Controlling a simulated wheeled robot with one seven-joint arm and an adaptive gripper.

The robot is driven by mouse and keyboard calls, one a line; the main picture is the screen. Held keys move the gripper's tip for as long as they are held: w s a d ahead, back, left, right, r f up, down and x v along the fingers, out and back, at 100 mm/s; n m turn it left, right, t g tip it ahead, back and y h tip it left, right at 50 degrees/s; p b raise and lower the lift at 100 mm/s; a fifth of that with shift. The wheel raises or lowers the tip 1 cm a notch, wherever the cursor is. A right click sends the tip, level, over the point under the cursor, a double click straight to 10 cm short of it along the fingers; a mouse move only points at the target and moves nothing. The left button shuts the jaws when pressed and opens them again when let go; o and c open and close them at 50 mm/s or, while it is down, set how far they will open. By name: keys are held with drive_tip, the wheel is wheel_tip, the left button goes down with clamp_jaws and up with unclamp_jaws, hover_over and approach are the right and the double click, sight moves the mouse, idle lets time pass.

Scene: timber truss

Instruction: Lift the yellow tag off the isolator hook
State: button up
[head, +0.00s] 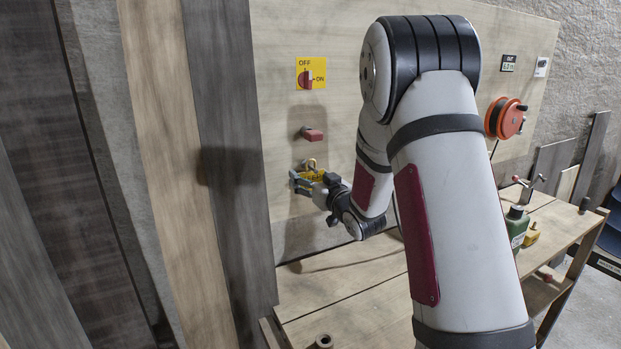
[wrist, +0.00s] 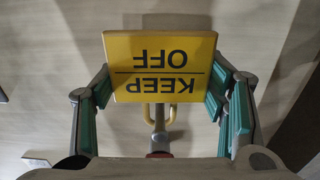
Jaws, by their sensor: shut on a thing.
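The yellow tag (wrist: 163,66), lettered KEEP OFF, shows upside down in the wrist view. My gripper (wrist: 163,92) is shut on it, with green-padded fingers at its left and right edges. The tag's yellow loop (wrist: 174,115) shows below it there, overlapping a grey rod (wrist: 159,122) with a red end; I cannot tell whether the loop is around the rod. In the head view my gripper (head: 308,182) is close to the board, and the loop (head: 310,163) shows below a red-ended peg (head: 313,134). The isolator switch (head: 310,74) is above, on a yellow plate.
The wooden board (head: 350,40) is right behind the tag. Dark and light planks (head: 225,130) stand to the left. A workbench (head: 365,290) lies below, with a green bottle (head: 516,228) on the right. A cord reel (head: 506,118) is on the board's right.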

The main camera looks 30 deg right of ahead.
sight(311, 175)
drive_tip(key=shift+s+r+p, duration=0.25)
drive_tip(key=shift+s+p, duration=0.35)
drive_tip(key=shift+s, duration=0.5)
drive_tip(key=shift+s+r+p, duration=0.25)
drive_tip(key=shift+s+p, duration=0.3)
drive_tip(key=shift+s, duration=0.85)
drive_tip(key=shift+f, duration=0.1)
drive_tip(key=s+p, duration=0.3)
drive_tip(key=s, duration=0.3)
